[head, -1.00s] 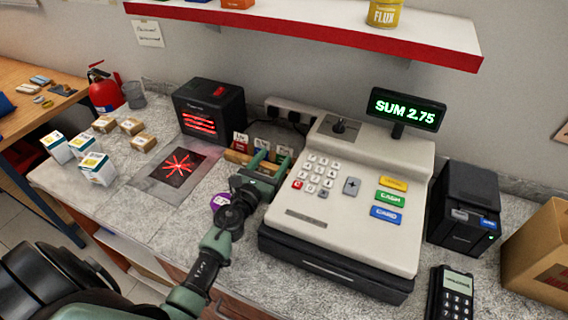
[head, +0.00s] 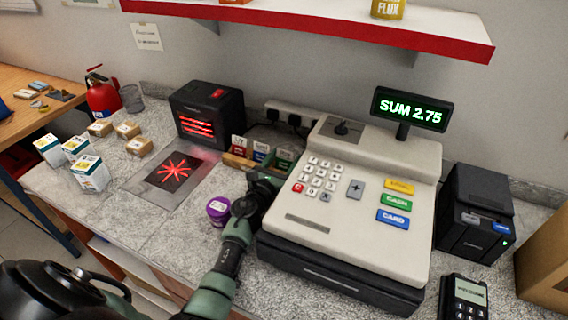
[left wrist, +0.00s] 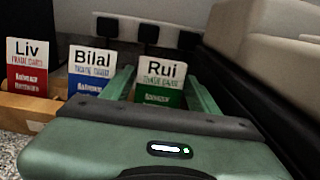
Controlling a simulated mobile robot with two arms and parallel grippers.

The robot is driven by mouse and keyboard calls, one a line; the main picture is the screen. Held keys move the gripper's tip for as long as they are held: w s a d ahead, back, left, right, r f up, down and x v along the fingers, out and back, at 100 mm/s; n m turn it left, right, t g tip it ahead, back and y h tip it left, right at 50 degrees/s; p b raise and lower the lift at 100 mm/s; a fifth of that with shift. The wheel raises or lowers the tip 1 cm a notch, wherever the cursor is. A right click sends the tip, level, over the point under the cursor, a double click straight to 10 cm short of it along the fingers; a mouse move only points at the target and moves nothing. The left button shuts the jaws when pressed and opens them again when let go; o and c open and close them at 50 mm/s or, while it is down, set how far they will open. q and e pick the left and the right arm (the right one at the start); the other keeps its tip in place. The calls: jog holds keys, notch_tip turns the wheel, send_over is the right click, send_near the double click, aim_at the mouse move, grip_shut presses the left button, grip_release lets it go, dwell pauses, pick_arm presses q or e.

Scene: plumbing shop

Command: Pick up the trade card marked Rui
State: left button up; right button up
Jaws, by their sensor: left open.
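The trade card marked Rui (left wrist: 160,80) is white on top and green below. It stands upright at the right end of the row in the left wrist view, and it also shows in the head view (head: 285,158). My left gripper (left wrist: 157,92) is open, with one green finger on each side of the Rui card; contact cannot be made out. In the head view the left gripper (head: 268,180) is beside the register, just in front of the cards. The card's lower part is hidden behind the gripper body. My right gripper is not in view.
The red Liv card (left wrist: 27,68) and blue Bilal card (left wrist: 90,70) stand to the left in a wooden holder (left wrist: 22,113). The cash register (head: 345,205) is close on the right. A purple-topped round item (head: 218,210) lies left of my arm. A black heater-like box (head: 208,112) stands behind.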

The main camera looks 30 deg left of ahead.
pick_arm(q)
jog(key=c, duration=1.1)
jog(key=shift+r, duration=0.1)
notch_tip(320, 180, up, 13)
jog(key=p, duration=1.1)
notch_tip(320, 180, up, 7)
send_over(284, 157)
